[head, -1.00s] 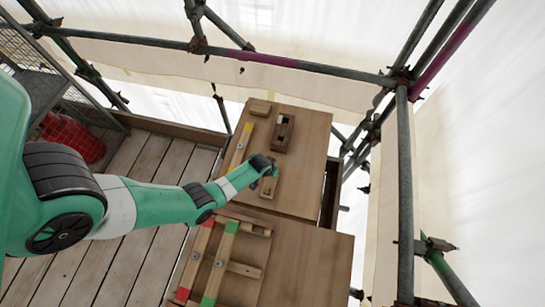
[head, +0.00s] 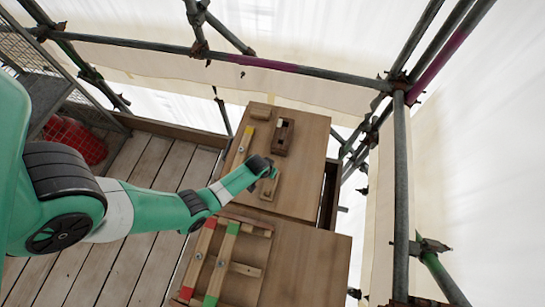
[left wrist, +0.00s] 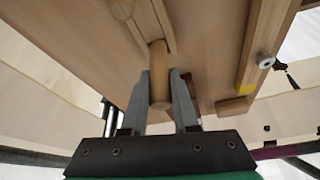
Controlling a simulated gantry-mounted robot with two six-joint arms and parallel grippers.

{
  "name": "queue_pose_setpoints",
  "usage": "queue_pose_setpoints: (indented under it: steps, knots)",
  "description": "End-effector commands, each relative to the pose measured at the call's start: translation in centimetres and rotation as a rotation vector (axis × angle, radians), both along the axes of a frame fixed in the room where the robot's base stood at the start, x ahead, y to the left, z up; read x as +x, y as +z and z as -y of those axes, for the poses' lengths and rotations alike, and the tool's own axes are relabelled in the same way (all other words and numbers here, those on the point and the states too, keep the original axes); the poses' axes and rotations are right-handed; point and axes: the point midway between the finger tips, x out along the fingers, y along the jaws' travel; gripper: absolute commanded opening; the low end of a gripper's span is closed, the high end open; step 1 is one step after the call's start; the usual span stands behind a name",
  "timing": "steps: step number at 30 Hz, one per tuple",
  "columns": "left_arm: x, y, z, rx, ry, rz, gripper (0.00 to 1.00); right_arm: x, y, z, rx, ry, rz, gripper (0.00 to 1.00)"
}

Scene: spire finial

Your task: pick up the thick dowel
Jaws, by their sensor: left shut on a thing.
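In the head view my left gripper (head: 270,171) is at the upper end of that block (head: 267,188) on the back board. The dowel is too small to make out clearly there. My right gripper is in neither view.
A dark wooden plane (head: 283,137) and a yellow-tipped strip (head: 246,140) lie on the back board (head: 310,180). A small block (head: 260,114) lies behind them. Red- and green-tipped strips (head: 225,260) lie on the front board (head: 315,265). Scaffold poles (head: 401,190) stand to the right.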

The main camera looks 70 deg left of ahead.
Motion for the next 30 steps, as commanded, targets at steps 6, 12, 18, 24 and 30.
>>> queue_pose_setpoints:
  steps: [6,12,18,24,30]
  knots:
    - [-3.1,6.3,2.8,0.000,-0.002,-0.001,0.00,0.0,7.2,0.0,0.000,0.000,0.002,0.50]
    - [-6.6,7.4,6.0,0.001,-0.004,-0.002,0.00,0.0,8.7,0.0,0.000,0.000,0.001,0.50]
    - [-8.7,8.3,7.9,0.001,-0.004,-0.001,0.00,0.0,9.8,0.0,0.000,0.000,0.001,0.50]
    - [-9.3,8.5,8.5,0.001,0.000,0.001,0.00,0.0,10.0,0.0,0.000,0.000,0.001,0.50]
    - [-9.3,8.5,8.5,0.000,0.001,0.001,0.00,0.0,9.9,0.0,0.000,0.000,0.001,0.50]
